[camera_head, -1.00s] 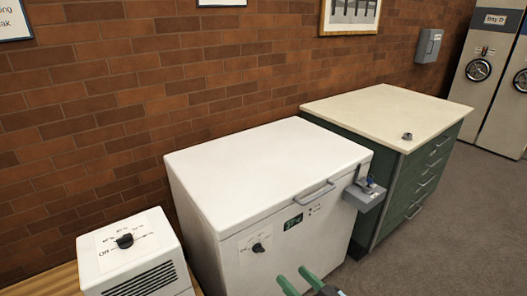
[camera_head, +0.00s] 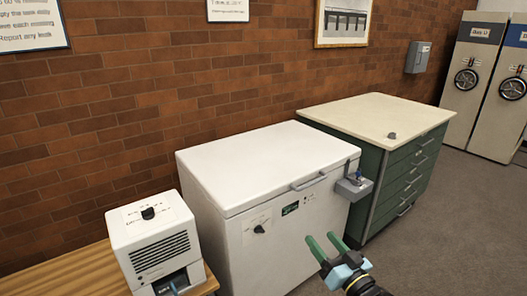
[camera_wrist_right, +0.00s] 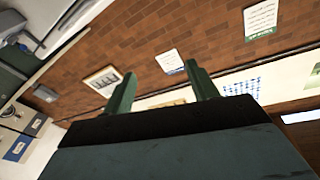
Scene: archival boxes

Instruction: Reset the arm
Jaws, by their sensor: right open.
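My right gripper (camera_head: 327,246) is at the bottom of the head view, in front of the white chest freezer (camera_head: 262,165). Its two green fingers are apart with nothing between them. The right wrist view also shows the open fingers of this gripper (camera_wrist_right: 162,90), with the brick wall and framed picture beyond. The freezer's lid is shut. My left gripper is not in view.
A white box-shaped device with a dial (camera_head: 150,235) stands on a wooden top (camera_head: 65,277) at the left. A green drawer cabinet (camera_head: 402,180) with a cream top stands right of the freezer. A small grey box (camera_head: 354,188) sticks out from the freezer's right front. Grey floor (camera_head: 455,235) is clear at the right.

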